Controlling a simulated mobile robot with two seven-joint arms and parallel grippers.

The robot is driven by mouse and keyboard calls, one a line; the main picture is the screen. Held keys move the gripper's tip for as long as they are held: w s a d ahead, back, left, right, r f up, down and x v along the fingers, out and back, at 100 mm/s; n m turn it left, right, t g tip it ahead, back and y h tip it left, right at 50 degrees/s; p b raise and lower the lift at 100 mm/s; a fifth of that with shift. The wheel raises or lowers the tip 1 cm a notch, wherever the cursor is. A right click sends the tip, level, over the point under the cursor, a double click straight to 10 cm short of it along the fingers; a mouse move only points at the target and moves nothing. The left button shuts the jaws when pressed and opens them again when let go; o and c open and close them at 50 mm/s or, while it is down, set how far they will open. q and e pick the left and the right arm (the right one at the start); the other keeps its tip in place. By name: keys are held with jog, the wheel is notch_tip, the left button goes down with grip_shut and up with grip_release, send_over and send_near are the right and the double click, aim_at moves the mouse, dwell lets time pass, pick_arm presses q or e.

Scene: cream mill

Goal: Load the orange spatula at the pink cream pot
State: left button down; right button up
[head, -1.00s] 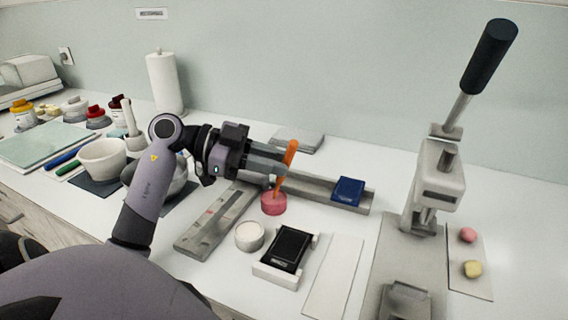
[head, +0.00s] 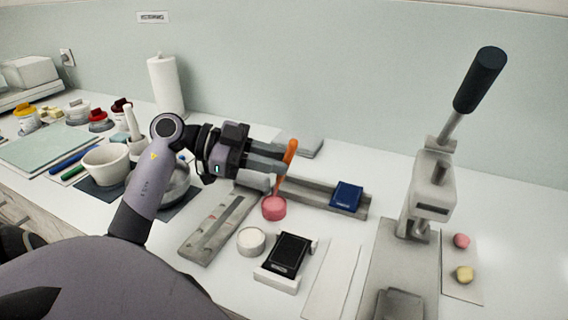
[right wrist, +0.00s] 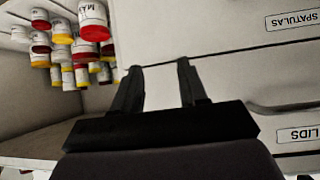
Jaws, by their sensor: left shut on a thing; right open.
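The orange spatula (head: 290,153) is held upright, slightly tilted, in my left gripper (head: 284,159), which is shut on its upper part. Its lower end meets the pink cream pot (head: 274,208), a small round pot on the counter. I cannot tell how deep the tip is in the cream. My left arm reaches in from the left, with the gripper above and behind the pot. My right gripper (right wrist: 159,77) shows in the right wrist view, open and empty, in front of drawer fronts.
A white pot (head: 251,241) and a black-topped scale (head: 287,254) stand in front of the pink pot. A blue box (head: 347,195) lies to the right. A lever press (head: 431,190) stands further right. A mortar (head: 106,163) is at left. Labelled drawers (right wrist: 230,30) are near my right gripper.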

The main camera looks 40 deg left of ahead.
jog(key=shift+r+p, duration=1.4)
jog(key=shift+r, duration=0.25)
